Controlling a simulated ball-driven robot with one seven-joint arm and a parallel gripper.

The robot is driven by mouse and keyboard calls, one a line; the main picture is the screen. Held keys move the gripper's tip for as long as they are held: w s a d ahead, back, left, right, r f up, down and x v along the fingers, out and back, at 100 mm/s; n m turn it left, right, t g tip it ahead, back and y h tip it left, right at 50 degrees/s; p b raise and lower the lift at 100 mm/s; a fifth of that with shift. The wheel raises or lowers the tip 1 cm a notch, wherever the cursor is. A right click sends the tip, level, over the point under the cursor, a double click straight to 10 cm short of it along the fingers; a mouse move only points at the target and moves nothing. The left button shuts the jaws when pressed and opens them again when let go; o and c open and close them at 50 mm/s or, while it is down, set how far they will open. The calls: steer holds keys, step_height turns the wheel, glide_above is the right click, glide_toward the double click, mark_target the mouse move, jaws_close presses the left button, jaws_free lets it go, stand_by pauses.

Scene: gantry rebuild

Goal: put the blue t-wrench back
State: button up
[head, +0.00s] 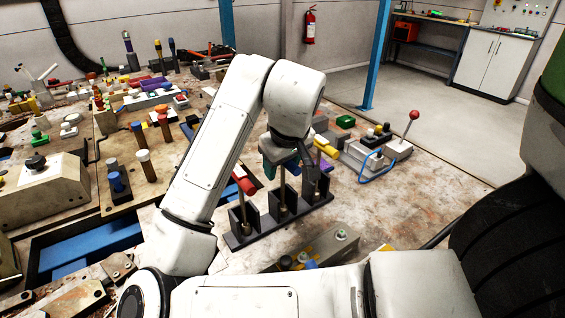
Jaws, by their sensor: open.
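A dark rack (262,232) with three upright slots stands on the bench near the middle of the head view. A red-handled t-wrench (243,183) stands in its left slot. Metal shafts show in the middle slot (283,199) and the right slot; their handles are largely hidden by my gripper. My gripper (292,164) is open, pointing down just above the middle and right slots. A small teal patch shows under it; I cannot tell if it is a handle. I cannot make out the blue t-wrench for certain.
A grey box with a red-knobbed lever (413,115) and a blue cable (374,172) stand right of the rack. A metal block (340,238) lies in front of it. Wooden-handled and blue-topped pegs (117,183) stand at left. The bench at right is mostly bare.

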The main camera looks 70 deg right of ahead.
steer(key=p+v, duration=0.2)
steer(key=v, duration=0.8)
steer(key=shift+a+r, duration=0.15)
steer(key=shift+r, duration=0.2)
steer(key=shift+s, duration=0.1)
stand_by(0.4)
